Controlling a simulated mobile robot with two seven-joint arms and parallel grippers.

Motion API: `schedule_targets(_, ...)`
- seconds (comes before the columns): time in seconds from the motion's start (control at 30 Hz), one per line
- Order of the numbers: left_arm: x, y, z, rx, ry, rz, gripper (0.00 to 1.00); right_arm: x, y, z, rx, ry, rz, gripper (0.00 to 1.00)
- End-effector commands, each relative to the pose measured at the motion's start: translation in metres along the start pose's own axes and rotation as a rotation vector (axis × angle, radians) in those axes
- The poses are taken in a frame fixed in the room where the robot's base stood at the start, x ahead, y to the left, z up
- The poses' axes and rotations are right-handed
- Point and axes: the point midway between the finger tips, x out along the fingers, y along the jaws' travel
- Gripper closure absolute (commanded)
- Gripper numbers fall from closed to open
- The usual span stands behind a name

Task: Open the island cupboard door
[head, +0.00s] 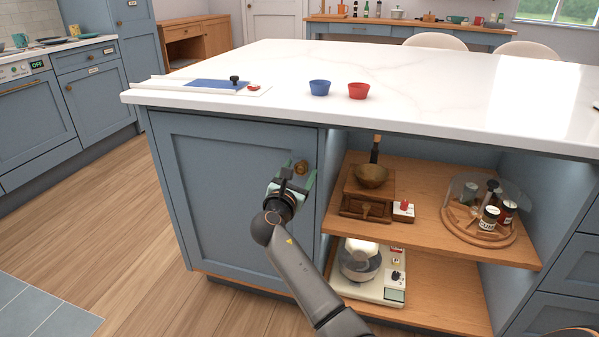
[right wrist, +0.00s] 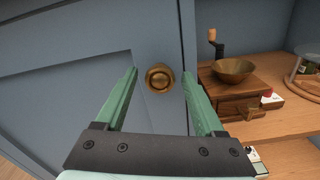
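The island cupboard door (head: 226,203) is a blue framed panel at the left of the island, and it is closed. Its round brass knob (head: 301,167) sits near the upper right edge of the door. My right gripper (head: 293,178) is in front of the knob. In the right wrist view the knob (right wrist: 159,78) shows between the two green fingers (right wrist: 161,88), which are apart and do not appear to touch it. My left gripper is not in the head view.
Right of the door are open shelves (head: 424,192) with a coffee grinder (head: 369,192), a glass-covered round board (head: 478,222) and a kitchen scale (head: 369,285). The white worktop (head: 440,85) overhangs the door and holds a blue cup (head: 319,88) and red cup (head: 358,91). The floor left is clear.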

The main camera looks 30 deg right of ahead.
Motion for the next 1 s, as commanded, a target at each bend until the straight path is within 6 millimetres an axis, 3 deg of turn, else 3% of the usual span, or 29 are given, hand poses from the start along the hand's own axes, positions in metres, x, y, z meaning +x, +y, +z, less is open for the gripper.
schedule_targets(0.07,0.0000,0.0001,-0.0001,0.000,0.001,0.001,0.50,0.0000,0.0000,0.0000,0.000,0.000,0.000,0.40)
schedule_targets(0.6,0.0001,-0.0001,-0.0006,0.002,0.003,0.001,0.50,0.0002,-0.0002,-0.0001,0.000,0.000,0.000,1.00)
schedule_targets(1.0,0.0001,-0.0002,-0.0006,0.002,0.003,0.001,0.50,0.0003,-0.0003,-0.0001,0.000,0.000,0.000,1.00)
